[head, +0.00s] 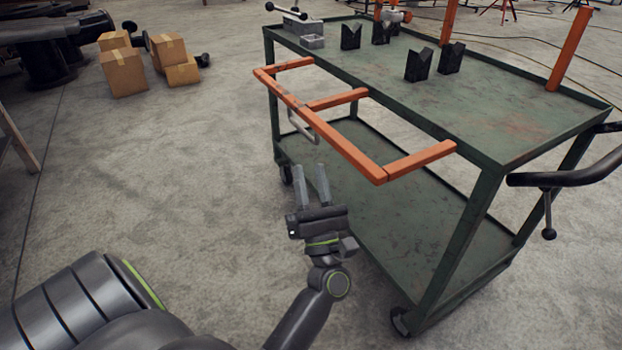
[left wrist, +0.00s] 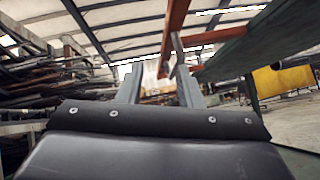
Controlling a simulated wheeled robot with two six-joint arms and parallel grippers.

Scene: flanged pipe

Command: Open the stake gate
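The orange stake gate (head: 330,137) is a long rail with three short arms. It sticks out roughly level from the near side of the green cart (head: 478,112), close to the top deck's height. A grey loop handle (head: 301,126) hangs from its rail. My left gripper (head: 310,174) is open and empty, below and in front of the rail, apart from it and from the handle. In the left wrist view, the two fingers (left wrist: 158,55) are spread, with an orange bar (left wrist: 174,30) above and beyond them. My right gripper is not in view.
Black V-blocks (head: 419,65) and grey blocks (head: 312,42) sit on the cart deck. Orange posts (head: 570,48) rise at its far side. A black bar handle (head: 565,178) juts out at the right end. Cardboard boxes (head: 123,72) lie at the back left. The floor left of the cart is clear.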

